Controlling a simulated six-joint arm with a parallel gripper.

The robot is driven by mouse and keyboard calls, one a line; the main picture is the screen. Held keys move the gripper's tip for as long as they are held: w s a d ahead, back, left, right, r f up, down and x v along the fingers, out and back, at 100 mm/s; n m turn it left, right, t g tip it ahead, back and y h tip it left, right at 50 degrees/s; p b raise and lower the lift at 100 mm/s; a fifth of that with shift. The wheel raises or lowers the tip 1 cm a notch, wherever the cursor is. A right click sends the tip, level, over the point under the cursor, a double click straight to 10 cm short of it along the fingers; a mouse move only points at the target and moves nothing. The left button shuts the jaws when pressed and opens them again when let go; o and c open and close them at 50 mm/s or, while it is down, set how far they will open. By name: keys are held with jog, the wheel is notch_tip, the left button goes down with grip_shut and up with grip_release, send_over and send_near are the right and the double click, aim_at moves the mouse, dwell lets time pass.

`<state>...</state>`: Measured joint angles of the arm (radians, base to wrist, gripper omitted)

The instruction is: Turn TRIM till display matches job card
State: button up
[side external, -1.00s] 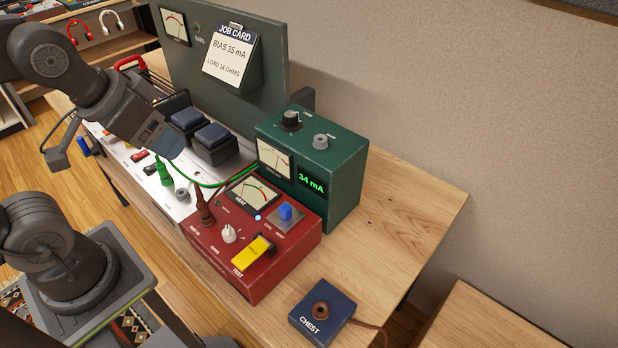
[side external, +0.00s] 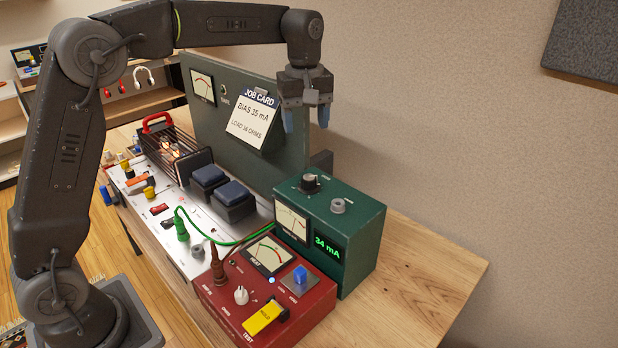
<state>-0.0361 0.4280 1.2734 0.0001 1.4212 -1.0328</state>
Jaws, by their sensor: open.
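The job card (side external: 255,118) hangs on the upright dark green panel and reads BIAS 35 mA, LOAD 16 OHMS. The display (side external: 328,247) on the front of the green box (side external: 362,240) reads 34 mA in green. On top of that box are a black knob (side external: 310,183) and a smaller grey knob (side external: 338,206). Their labels are too small to read, so I cannot tell which control is TRIM. My gripper (side external: 306,122) is open and empty, its blue fingertips pointing down. In the picture it shows above the green box, apart from both knobs.
The red test box (side external: 310,318) stands in front, with a white knob (side external: 241,295) and yellow switch cover (side external: 265,317). A green cable runs from the white-topped amp (side external: 185,262) towards the boxes. Glowing tubes (side external: 172,150) sit in a cage. Bare bench (side external: 425,285) lies to the right.

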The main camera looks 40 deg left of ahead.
aim_at(309, 177)
jog(key=shift+n, duration=0.3)
jog(key=f, duration=0.9)
jog(key=w+f, duration=0.1)
jog(key=f, duration=0.4)
jog(key=shift+f, duration=0.3)
jog(key=shift+c, duration=0.4)
jog(key=c, duration=0.9)
jog(key=shift+o, duration=0.2)
jog(key=shift+m, duration=1.1)
jog(key=o, duration=0.9)
jog(key=shift+o, duration=0.2)
